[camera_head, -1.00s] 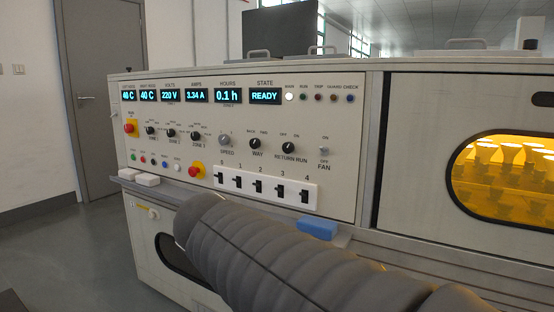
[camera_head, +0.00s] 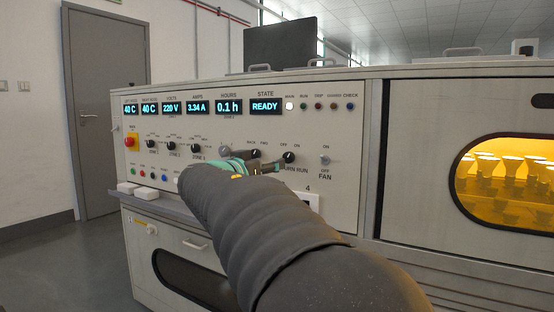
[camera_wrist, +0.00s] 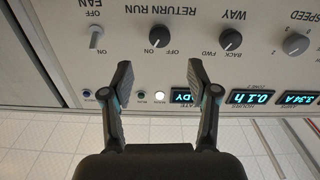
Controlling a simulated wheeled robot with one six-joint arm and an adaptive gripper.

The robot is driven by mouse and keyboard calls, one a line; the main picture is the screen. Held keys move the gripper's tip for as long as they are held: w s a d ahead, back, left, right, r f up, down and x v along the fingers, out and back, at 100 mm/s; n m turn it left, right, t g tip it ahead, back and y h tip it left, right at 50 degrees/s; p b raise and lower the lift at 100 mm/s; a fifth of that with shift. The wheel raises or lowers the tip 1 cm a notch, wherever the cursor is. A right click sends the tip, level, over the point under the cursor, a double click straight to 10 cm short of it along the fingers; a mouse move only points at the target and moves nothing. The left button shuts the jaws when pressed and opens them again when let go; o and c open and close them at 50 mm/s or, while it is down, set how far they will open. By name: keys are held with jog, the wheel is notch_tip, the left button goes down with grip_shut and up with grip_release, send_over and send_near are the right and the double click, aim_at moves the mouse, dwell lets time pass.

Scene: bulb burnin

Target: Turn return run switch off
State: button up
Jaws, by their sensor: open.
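The RETURN RUN switch (camera_head: 289,157) is a round black knob on the control panel. It also shows in the wrist view (camera_wrist: 159,37), upside down, just beyond the gap between the fingertips. Its white pointer appears turned toward the ON side, away from the OFF label. My gripper (camera_wrist: 158,76) is open and empty, its two fingers apart and short of the knob, with no contact visible. In the head view my gripper (camera_head: 268,162) is in front of the panel, left of and below the knob, and partly covers the WAY label.
The WAY knob (camera_wrist: 230,40) and FAN toggle (camera_wrist: 96,36) flank the switch. The STATE display (camera_head: 265,107) reads READY. My arm hides most of the numbered switch strip. An amber oven window (camera_head: 505,180) is at right.

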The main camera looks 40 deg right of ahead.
aim_at(287, 158)
jog(key=p+x, duration=0.1)
jog(key=x, duration=0.8)
jog(key=shift+w+d, duration=0.1)
jog(key=shift+d, duration=0.15)
grip_shut()
